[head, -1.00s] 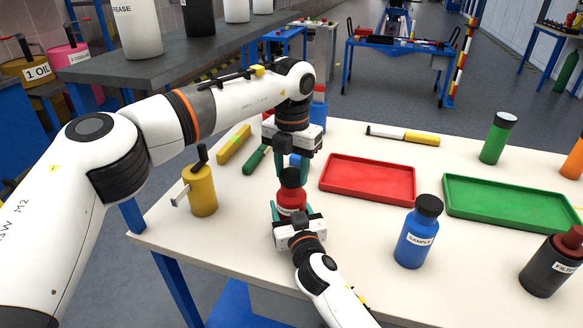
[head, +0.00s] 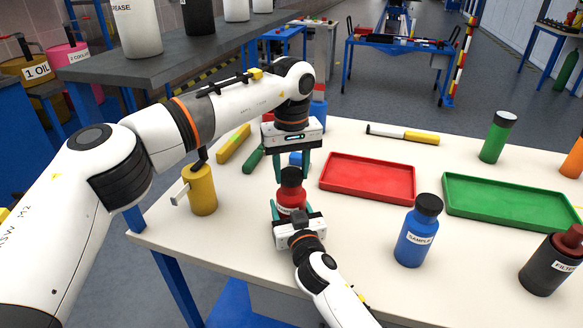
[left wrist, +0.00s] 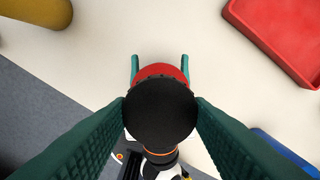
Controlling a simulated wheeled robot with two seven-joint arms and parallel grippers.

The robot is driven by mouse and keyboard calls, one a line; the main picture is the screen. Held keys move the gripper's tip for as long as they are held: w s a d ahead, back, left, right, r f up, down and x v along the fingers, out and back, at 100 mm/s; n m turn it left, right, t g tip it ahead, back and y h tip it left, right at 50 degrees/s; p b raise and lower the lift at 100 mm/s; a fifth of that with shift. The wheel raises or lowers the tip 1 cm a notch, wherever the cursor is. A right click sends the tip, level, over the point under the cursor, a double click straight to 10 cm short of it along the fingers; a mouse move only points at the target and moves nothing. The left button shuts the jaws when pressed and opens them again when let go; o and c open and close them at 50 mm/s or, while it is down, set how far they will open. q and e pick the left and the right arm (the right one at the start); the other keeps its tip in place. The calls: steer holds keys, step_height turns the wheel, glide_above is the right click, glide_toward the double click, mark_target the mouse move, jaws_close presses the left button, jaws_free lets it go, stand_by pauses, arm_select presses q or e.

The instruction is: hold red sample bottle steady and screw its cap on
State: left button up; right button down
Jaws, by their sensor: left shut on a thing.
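The red sample bottle (head: 291,197) stands upright on the white table with its black cap (head: 291,177) on top; whether the cap is fully tight cannot be told. My left gripper (head: 291,180) points straight down from above and is shut on the cap, one green finger on each side. In the left wrist view the cap (left wrist: 160,111) sits between the fingertips, with the red bottle (left wrist: 160,70) showing behind its edge. My right gripper (head: 291,213) comes from the front, low down, and is shut around the bottle's body.
A red tray (head: 368,190) lies just right of the bottle, with a blue sample bottle (head: 418,232) in front. A yellow can (head: 202,190) stands to the left. A green tray (head: 510,205) and dark filter bottle (head: 550,265) are farther right.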

arm_select(q)
steer(key=m, duration=0.4)
steer(key=shift+m, duration=0.3)
steer(key=m, duration=0.6)
steer(key=o, duration=1)
steer(key=shift+c, duration=0.2)
steer(key=shift+r, duration=2.3)
steer(key=shift+c, duration=0.4)
